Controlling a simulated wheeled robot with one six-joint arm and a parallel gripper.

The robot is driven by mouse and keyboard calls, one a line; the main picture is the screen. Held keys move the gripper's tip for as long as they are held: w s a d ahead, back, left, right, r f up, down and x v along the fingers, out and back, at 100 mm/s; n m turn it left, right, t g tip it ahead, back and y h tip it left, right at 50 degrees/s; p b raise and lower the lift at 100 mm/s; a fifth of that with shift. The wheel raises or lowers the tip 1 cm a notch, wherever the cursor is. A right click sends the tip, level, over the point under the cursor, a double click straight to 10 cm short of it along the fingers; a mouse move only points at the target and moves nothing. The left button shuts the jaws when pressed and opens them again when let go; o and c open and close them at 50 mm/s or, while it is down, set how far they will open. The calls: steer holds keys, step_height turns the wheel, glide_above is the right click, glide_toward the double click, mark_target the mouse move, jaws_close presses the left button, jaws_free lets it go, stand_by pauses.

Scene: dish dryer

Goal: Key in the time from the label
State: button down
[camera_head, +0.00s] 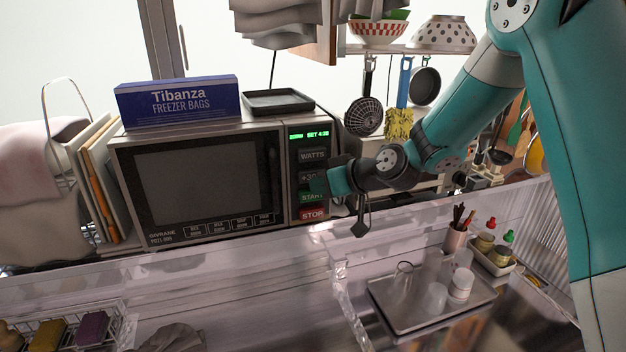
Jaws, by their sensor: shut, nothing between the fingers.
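The microwave (125,190) stands on the counter at left centre with its dark door shut. Its green display (309,135) is lit and seems to read "SET 4:30"; the characters before that are too small to read surely. Below it are the WATTS button (312,155), a "+3…" button (307,177) partly covered by my gripper, the START button (311,197) and the red STOP button (313,214). My gripper (320,184) is shut and empty at the panel, between the "+3…" and START buttons. Contact is unclear. Small labels (228,227) line the lower door, unreadable here.
A blue freezer bag box (178,101) and a black tray (278,102) lie on top of the microwave. Utensils and a yellow duster (399,124) hang behind my arm. A clear rack wall (300,243) runs in front; a tray with glasses (425,325) sits at lower right.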

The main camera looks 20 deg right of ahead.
steer(key=shift+s, duration=0.3)
steer(key=s+b, duration=0.2)
steer(key=s, duration=0.3)
stand_by(0.4)
stand_by(0.5)
steer(key=s+a+r+n+g+b, duration=0.2)
steer(key=s+a+g, duration=0.4)
steer(key=s, duration=0.6)
steer(key=s+d+g+h, duration=0.1)
steer(key=s+g+h, duration=0.2)
steer(key=s, duration=1.3)
steer(key=shift+f+g+b, duration=0.2)
steer(key=shift+g+b, duration=0.25)
steer(key=shift+g, duration=0.05)
